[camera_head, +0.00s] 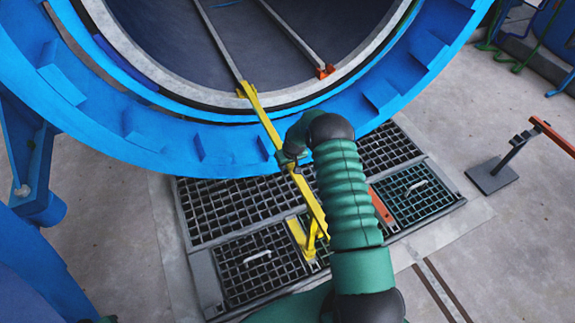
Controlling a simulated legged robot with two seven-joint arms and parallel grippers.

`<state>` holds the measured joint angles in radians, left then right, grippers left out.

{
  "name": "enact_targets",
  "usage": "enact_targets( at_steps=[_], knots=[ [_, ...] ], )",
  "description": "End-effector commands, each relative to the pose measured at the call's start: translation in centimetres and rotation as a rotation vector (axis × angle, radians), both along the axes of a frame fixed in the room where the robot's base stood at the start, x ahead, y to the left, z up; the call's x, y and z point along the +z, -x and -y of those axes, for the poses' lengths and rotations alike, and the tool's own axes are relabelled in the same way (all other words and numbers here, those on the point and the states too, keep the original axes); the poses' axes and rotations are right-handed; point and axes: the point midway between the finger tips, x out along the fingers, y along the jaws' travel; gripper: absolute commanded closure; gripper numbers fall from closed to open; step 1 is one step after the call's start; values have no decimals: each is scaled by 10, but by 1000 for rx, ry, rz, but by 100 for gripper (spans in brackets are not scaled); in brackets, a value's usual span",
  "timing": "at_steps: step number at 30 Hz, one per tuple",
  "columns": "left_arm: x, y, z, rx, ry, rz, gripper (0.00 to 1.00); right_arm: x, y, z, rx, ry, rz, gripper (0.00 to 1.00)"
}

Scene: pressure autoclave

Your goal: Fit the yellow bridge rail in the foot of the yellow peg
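The yellow bridge rail (265,118) slopes from the autoclave's lip down toward me. Its far end meets the left inner rail at the mouth. Its near end is by the yellow peg (301,236), which stands on the floor grating. I cannot tell whether that end sits in the peg's foot or is just above or beside it. My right gripper (289,159) is at the middle of the rail and appears shut on it; its fingers are partly hidden by the wrist. My green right arm covers the area right of the peg. My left gripper is not in view.
The blue autoclave ring (150,130) fills the top, with two inner rails; the right one ends in an orange bracket (325,71). An orange piece (380,205) shows beside my arm. An orange rail (555,137) rests on a dark stand (491,176) at right. Grating (235,205) covers the floor pit.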

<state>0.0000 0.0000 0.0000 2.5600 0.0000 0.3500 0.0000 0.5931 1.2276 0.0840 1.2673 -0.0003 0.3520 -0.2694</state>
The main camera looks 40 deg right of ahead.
Motion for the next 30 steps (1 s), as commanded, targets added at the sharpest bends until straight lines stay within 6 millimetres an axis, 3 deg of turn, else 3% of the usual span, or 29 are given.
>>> enact_targets(
  at_steps=[30],
  knots=[
    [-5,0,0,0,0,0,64,-3,-3,1,0,2,4,100]
  ],
)
